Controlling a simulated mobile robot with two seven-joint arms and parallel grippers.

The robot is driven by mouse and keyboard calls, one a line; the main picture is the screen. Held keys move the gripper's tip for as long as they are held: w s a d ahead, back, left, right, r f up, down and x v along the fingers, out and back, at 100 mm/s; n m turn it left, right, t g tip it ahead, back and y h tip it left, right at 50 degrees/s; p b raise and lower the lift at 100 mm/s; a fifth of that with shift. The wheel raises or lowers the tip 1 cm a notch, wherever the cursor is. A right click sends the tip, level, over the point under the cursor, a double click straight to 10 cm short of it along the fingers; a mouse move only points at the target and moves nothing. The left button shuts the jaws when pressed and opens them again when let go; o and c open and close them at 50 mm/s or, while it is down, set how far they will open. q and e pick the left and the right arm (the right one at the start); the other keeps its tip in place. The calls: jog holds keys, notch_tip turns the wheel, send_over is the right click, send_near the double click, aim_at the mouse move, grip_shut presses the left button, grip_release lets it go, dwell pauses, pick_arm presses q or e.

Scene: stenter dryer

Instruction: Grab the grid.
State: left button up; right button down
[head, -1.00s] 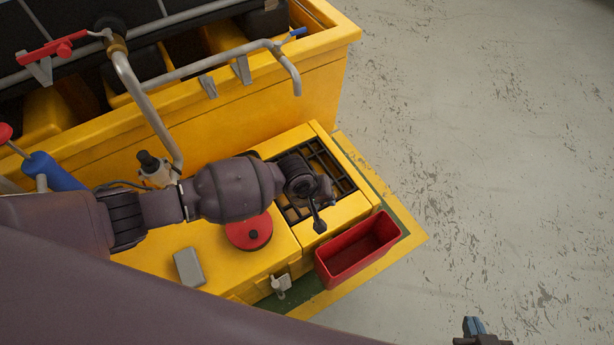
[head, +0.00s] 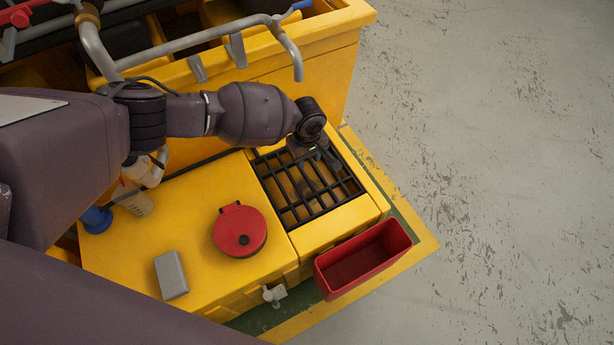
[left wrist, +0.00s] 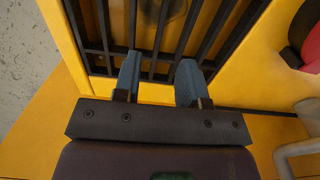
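The grid (head: 326,210) is a black barred frame lying over an opening in the top of the yellow box. It also shows in the left wrist view (left wrist: 105,48), with its bars running away from the fingers. My left gripper (head: 320,158) is over the back edge of the grid in the head view. In the left wrist view its two blue-grey fingers (left wrist: 158,78) are apart, with nothing held between them. The fingertips overlap the grid's near edge there; I cannot tell whether they touch it. My right gripper is not in view.
A red round lid (head: 240,232) and a grey block (head: 171,275) are on the yellow box top (head: 200,220). An open red bin (head: 362,262) is at the box's front right. A grey pipe (head: 200,42) runs above the yellow machine wall behind. The floor at right is clear.

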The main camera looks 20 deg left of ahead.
pick_arm(q)
jog(key=b, duration=0.2)
send_over(306, 176)
notch_tip(306, 176, down, 5)
jog(key=shift+s+d+r, duration=0.1)
jog(key=shift+s+d, duration=0.05)
notch_tip(306, 176, down, 5)
jog(key=shift+r+b, duration=0.1)
jog(key=shift+b, duration=1.1)
jog(key=shift+f, duration=0.2)
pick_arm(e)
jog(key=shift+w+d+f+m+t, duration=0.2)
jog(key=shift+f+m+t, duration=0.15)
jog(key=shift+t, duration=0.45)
pick_arm(q)
jog(key=shift+r, duration=0.1)
jog(key=shift+c, duration=0.4)
grip_shut()
